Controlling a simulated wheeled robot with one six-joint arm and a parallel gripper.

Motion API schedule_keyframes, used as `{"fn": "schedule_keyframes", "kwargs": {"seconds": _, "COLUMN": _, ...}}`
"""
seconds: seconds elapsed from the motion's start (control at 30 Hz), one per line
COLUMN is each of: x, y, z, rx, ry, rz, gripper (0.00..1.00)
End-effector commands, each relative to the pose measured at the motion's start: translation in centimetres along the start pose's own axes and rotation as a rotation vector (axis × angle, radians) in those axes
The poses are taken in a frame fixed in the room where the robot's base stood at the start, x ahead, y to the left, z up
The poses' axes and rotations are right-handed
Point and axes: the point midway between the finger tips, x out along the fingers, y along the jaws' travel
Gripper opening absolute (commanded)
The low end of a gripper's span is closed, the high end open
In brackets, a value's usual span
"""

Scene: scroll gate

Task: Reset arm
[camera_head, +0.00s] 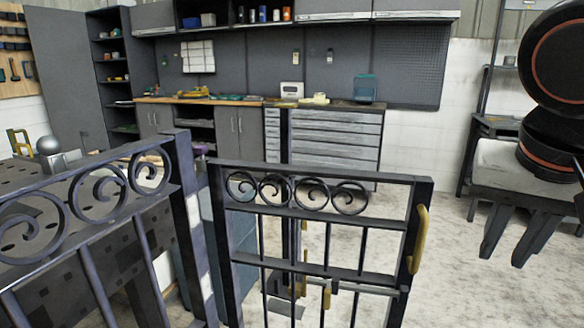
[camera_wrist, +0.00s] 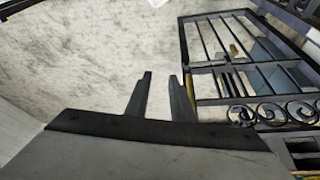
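The dark metal scroll gate (camera_head: 325,215) stands in the middle of the head view, with a row of scrolls along its top and a gold handle (camera_head: 418,240) on its right edge. It also shows at the upper right of the wrist view (camera_wrist: 225,68). A matching fence panel (camera_head: 75,215) stands to its left at an angle. My gripper (camera_head: 500,260) hangs at the right of the head view, to the right of the gate and clear of the handle. In the wrist view, its two fingers (camera_wrist: 167,76) are apart with only floor between them.
A grey workbench with drawers (camera_head: 335,140) and shelves line the back wall. A dark perforated table (camera_head: 40,250) stands behind the fence at the left. A dark stand (camera_head: 490,125) is at the right, behind my arm. The pale floor (camera_head: 455,285) between gate and gripper is clear.

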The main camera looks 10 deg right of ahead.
Motion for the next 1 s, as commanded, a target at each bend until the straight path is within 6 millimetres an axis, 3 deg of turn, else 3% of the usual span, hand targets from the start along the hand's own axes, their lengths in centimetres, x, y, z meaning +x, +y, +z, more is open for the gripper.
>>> {"fn": "schedule_keyframes", "kwargs": {"seconds": 0.33, "x": 3.9, "y": -3.0, "z": 0.6, "rx": -0.138, "ry": -0.017, "rz": -0.04, "gripper": 0.22}}
{"fn": "schedule_keyframes", "kwargs": {"seconds": 0.57, "x": 8.5, "y": -6.2, "z": 1.5, "rx": -0.291, "ry": -0.033, "rz": -0.095, "gripper": 0.22}}
{"fn": "schedule_keyframes", "kwargs": {"seconds": 0.67, "x": 11.3, "y": -7.8, "z": 2.1, "rx": -0.375, "ry": -0.038, "rz": -0.131, "gripper": 0.22}}
{"fn": "schedule_keyframes", "kwargs": {"seconds": 0.9, "x": 20.4, "y": -11.7, "z": 4.4, "rx": -0.603, "ry": -0.022, "rz": -0.251, "gripper": 0.22}}
{"fn": "schedule_keyframes", "kwargs": {"seconds": 1.0, "x": 23.0, "y": -12.5, "z": 5.1, "rx": -0.665, "ry": -0.003, "rz": -0.286, "gripper": 0.22}}
